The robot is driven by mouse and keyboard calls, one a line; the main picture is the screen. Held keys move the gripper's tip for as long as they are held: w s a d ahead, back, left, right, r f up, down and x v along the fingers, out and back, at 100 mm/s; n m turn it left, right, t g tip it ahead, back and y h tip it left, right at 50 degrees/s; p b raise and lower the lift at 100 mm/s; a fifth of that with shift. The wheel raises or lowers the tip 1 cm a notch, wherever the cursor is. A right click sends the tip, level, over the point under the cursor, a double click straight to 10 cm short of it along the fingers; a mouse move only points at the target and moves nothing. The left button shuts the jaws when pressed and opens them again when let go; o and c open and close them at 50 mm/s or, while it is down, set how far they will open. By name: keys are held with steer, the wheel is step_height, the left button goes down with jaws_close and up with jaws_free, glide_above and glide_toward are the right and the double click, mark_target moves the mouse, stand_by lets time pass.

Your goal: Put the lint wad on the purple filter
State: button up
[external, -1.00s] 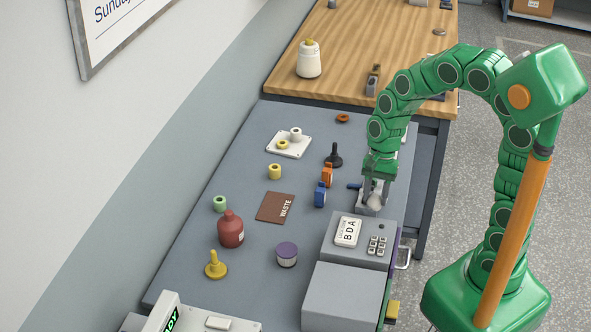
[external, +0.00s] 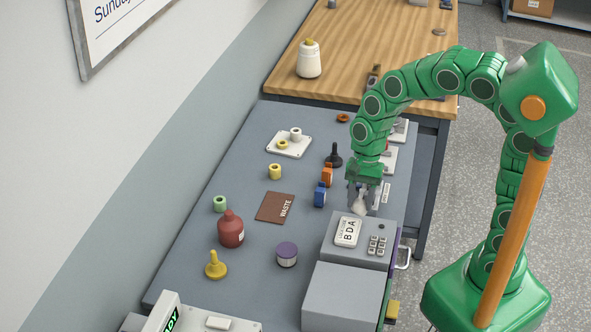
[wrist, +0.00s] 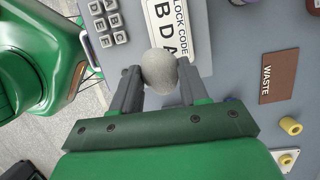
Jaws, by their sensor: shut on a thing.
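My gripper (external: 361,202) is shut on the lint wad (external: 359,207), a pale grey lump. The wrist view shows the lint wad (wrist: 159,71) between the two fingertips of my gripper (wrist: 158,80). In the external view it hangs just behind the grey keypad box, and I cannot tell its exact height. The purple filter (external: 287,254) is a short round piece with a purple top and a pale side. It stands upright on the grey bench, to the lower left of my gripper, with nothing on top.
The grey keypad box (external: 358,252) with a code card (external: 347,232) lies close in front of my gripper. Blue (external: 320,195) and orange (external: 327,174) pieces stand left of it. A brown WASTE mat (external: 275,208), red bottle (external: 231,229) and yellow piece (external: 215,265) lie further left.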

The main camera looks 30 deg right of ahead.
steer(key=s+a+r, duration=0.3)
steer(key=a, duration=0.6)
glide_above(286, 254)
steer(key=d, duration=0.1)
steer(key=shift+n, duration=0.3)
steer(key=f, duration=0.9)
steer(key=shift+w+d+f, duration=0.15)
steer(key=shift+w+f, duration=0.1)
steer(key=shift+w, duration=0.1)
steer(key=shift+w+a+f, duration=0.2)
steer(key=shift+f, duration=1.65)
steer(key=o, duration=1)
steer(key=shift+f, duration=0.1)
